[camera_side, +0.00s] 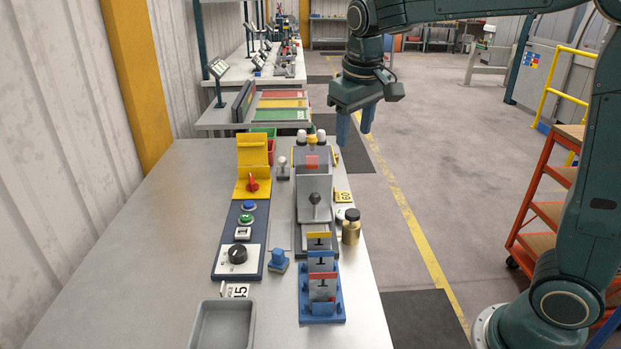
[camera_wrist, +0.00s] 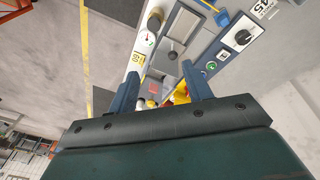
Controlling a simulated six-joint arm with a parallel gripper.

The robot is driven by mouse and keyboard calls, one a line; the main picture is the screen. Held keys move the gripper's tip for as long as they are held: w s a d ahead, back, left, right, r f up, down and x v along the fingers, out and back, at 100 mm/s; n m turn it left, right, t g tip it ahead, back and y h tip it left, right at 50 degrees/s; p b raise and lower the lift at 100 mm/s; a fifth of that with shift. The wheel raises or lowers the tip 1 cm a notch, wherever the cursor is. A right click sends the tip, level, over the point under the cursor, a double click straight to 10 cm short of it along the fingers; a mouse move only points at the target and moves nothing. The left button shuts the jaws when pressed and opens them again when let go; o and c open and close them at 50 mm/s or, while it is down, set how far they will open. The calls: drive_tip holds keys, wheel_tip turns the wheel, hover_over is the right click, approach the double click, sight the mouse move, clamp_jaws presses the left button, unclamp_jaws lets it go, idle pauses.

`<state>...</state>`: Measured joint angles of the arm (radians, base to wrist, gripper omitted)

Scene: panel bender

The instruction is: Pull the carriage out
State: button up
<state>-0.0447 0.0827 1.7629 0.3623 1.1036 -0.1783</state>
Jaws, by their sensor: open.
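The bender's carriage (camera_side: 316,222) is a grey block with an upright plate and a dark ball knob (camera_side: 314,198). It sits on a grey bed along the right part of the bench. In the wrist view the carriage (camera_wrist: 181,28) shows beyond my fingers, with its knob (camera_wrist: 172,55). My gripper (camera_side: 354,138) is open and empty. It hangs above and behind the carriage, near the bench's right edge, clear of everything. In the wrist view its two blue fingers (camera_wrist: 157,78) stand apart with nothing between them.
A control strip with a black dial (camera_side: 237,254), buttons and a red switch under a raised yellow cover (camera_side: 253,152) lies left of the carriage. A blue rack of tagged plates (camera_side: 321,307) stands in front. A brass bottle (camera_side: 351,227) stands right. The bench's left side is bare.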

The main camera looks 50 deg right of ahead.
drive_tip(key=w+f+g, duration=0.1)
drive_tip(key=w+f, duration=0.3)
drive_tip(key=w, duration=0.3)
drive_tip(key=g, duration=0.1)
approach(314, 194)
drive_tip(key=shift+w+a+r+m, duration=0.15)
drive_tip(key=shift+r+m, duration=0.05)
drive_tip(key=shift+r, duration=0.25)
drive_tip(key=shift+w+a+r+m, duration=0.15)
drive_tip(key=shift+r+m, duration=0.05)
drive_tip(key=shift+r, duration=0.25)
drive_tip(key=shift+f, duration=0.1)
drive_tip(key=d+f, duration=0.1)
drive_tip(key=f, duration=0.8)
drive_tip(key=d+f, duration=0.1)
drive_tip(key=f, duration=0.3)
drive_tip(key=shift+s+d+f, duration=0.2)
drive_tip(key=shift+s+d, duration=0.1)
drive_tip(key=shift+c, duration=0.4)
clamp_jaws()
